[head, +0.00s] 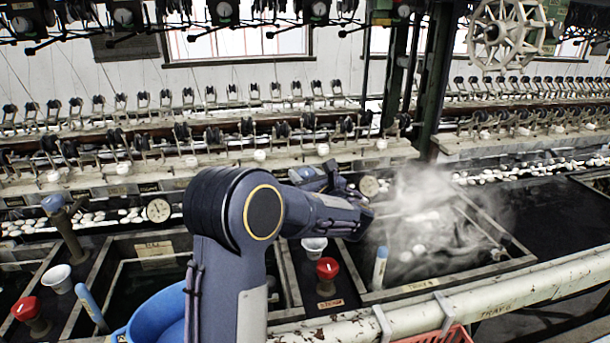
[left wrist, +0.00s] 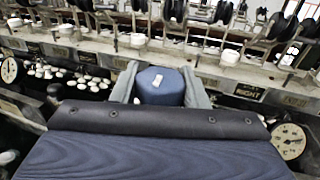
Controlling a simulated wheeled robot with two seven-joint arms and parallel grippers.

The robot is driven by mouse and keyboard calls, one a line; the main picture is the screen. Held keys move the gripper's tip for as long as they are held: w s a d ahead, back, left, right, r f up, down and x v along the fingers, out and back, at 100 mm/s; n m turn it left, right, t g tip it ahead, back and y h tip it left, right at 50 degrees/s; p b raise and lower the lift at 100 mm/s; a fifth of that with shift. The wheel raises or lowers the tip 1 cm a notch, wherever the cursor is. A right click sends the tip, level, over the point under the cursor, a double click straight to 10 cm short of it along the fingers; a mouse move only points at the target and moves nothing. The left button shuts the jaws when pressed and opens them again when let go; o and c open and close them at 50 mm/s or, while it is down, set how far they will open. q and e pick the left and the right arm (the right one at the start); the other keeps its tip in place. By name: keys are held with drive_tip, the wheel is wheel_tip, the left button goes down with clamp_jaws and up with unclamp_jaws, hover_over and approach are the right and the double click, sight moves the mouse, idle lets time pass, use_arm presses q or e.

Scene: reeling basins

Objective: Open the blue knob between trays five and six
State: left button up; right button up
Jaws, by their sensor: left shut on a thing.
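In the left wrist view a round blue knob (left wrist: 172,96) with a small white mark on top sits between the two grey fingers of my left gripper (left wrist: 160,84), which is shut on it. In the head view my left arm reaches in from the front and bends right; the left gripper (head: 328,181) is at the back edge of the basins, mostly behind my wrist. The held knob is largely hidden there. Another blue knob (head: 52,203) stands on a pipe at the far left. My right gripper is not in view.
A steaming basin (head: 455,278) lies to the right of my wrist. A red knob (head: 327,268), a white cup (head: 313,247) and a blue-white handle (head: 380,268) stand nearby. A pale pipe (head: 350,328) crosses the front. Dial gauges (left wrist: 289,140) flank the held knob.

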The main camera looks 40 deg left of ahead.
use_arm(q)
drive_tip(key=shift+r+n+g+y+p, duration=0.1)
drive_tip(key=shift+n+g+y+p, duration=0.3)
drive_tip(key=shift+n+g+p, duration=0.4)
drive_tip(key=n+g+p, duration=0.1)
drive_tip(key=g+p, duration=0.1)
drive_tip(key=g, duration=0.1)
drive_tip(key=n+g+p, duration=0.2)
drive_tip(key=shift+r+g+y, duration=0.15)
drive_tip(key=shift+g+y, duration=0.25)
drive_tip(key=shift+s+f+n+g+h+p, duration=0.1)
drive_tip(key=shift+f+n+g+h+p, duration=0.05)
drive_tip(key=shift+n+g+p, duration=0.95)
drive_tip(key=shift+f+n+g+h+p, duration=0.15)
drive_tip(key=shift+n+g+p, duration=0.5)
drive_tip(key=shift+g, duration=0.75)
drive_tip(key=o, duration=1)
drive_tip(key=shift+c, duration=0.2)
drive_tip(key=v, duration=0.7)
drive_tip(key=shift+d+b, duration=0.4)
drive_tip(key=shift+b, duration=0.05)
drive_tip(key=shift+r, duration=0.1)
